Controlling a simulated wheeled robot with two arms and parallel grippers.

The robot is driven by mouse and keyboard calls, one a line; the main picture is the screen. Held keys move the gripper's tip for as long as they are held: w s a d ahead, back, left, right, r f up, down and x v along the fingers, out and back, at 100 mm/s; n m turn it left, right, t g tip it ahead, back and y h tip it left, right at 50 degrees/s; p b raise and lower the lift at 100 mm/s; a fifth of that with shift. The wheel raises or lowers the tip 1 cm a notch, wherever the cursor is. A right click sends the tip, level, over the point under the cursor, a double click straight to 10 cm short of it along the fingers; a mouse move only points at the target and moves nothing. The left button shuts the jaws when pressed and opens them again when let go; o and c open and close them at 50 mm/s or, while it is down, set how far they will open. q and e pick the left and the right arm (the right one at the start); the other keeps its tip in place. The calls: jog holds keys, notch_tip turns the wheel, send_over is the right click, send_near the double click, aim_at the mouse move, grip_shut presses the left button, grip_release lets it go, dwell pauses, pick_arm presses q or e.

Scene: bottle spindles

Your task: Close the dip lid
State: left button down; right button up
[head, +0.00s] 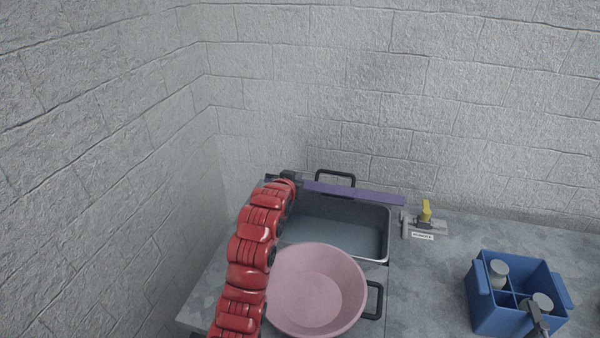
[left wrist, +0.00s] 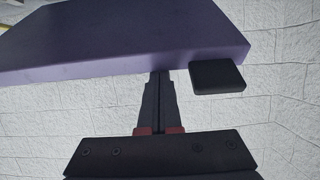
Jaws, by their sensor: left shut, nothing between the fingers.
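The dip lid (head: 355,193) is a purple panel standing open along the back edge of a grey metal basin (head: 340,238). The head view shows it nearly edge-on as a thin strip. In the left wrist view the lid (left wrist: 120,38) fills the top, with a black block (left wrist: 217,77) by its lower edge. My left gripper (head: 290,176) is at the left end of the lid, at the back corner of the basin. Its fingers (left wrist: 161,75) are shut and empty, with tips at the lid's edge; I cannot tell whether they touch. My right gripper is not seen.
A pink bowl (head: 318,285) stands in front of the basin, with a black handle (head: 374,300) at its right. A yellow-handled valve (head: 425,213) is right of the basin. A blue crate (head: 505,315) with bottles stands farther right. Block walls (head: 330,90) close the back and left.

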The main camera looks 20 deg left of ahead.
pick_arm(q)
jog(key=s+f+t+b, duration=0.2)
jog(key=s+f+b, duration=0.2)
jog(key=f, duration=0.3)
jog(key=shift+s+f, duration=0.15)
jog(key=shift+s, duration=0.6)
